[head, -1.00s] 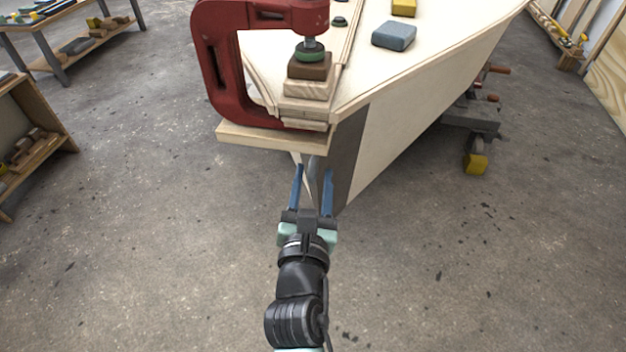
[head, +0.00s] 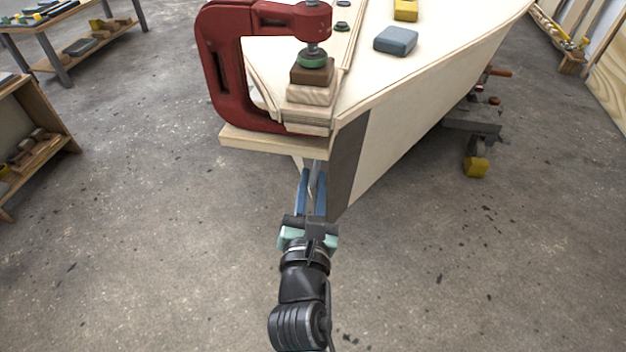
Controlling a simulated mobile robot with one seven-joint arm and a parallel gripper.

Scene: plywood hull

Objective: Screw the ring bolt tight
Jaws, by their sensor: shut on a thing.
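The plywood hull (head: 400,140) points its bow toward me, with a dark grey strip (head: 346,165) down its front edge. My gripper (head: 311,182) reaches up to the bow from below, its two blue fingers close together. A slim grey metal piece, which looks like the ring bolt (head: 315,176), shows between the fingers just left of the grey strip. The fingers are shut on it. Its ring and thread are mostly hidden by the fingers and too small to make out, so I cannot tell how far it is screwed in.
A big red clamp (head: 228,80) grips wood blocks (head: 311,95) and a board (head: 250,143) just above my gripper. A grey-blue block (head: 395,40) and a yellow block (head: 406,10) lie on the hull. Shelving (head: 40,130) stands left. The floor around my arm is clear.

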